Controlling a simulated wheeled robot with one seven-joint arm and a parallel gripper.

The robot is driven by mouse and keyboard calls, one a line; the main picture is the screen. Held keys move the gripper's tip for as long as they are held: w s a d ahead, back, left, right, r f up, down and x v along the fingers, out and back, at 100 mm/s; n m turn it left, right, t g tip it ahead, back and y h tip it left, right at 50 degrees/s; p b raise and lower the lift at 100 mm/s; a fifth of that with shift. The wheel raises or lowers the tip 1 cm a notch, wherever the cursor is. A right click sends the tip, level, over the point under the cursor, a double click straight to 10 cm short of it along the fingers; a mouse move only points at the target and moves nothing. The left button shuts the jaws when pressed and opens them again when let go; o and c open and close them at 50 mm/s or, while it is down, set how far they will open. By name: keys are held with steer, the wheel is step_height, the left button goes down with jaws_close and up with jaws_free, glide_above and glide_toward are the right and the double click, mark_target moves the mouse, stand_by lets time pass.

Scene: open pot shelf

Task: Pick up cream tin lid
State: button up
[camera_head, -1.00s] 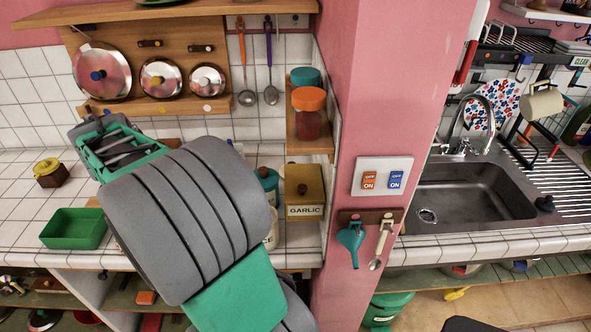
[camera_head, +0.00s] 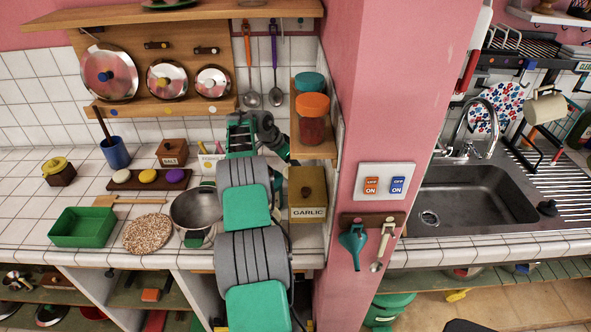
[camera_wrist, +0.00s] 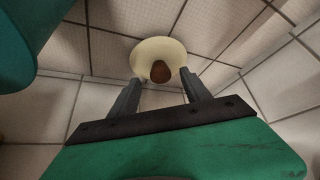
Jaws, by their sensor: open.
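The cream tin lid (camera_wrist: 146,50), round and pale with a brown knob (camera_wrist: 160,71) in its middle, shows at the top centre of the wrist view. My gripper (camera_wrist: 160,79) is open, its two fingers pointing at the lid with the knob lined up between their tips. I cannot tell whether the fingers touch the lid. In the head view my arm covers the part of the counter by the garlic box, and neither the lid nor my fingertips can be made out there.
A teal rounded object (camera_wrist: 30,45) is close on the left in the wrist view. In the head view the garlic box (camera_head: 307,198) stands right of my arm and a steel pot (camera_head: 190,207) left of it. A shelf with an orange-lidded jar (camera_head: 312,128) is close above. Tiled walls lie behind.

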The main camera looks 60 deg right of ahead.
steer(key=shift+s+d+f, duration=0.15)
steer(key=shift+d+f, duration=0.25)
steer(key=shift+f, duration=0.2)
jaws_close()
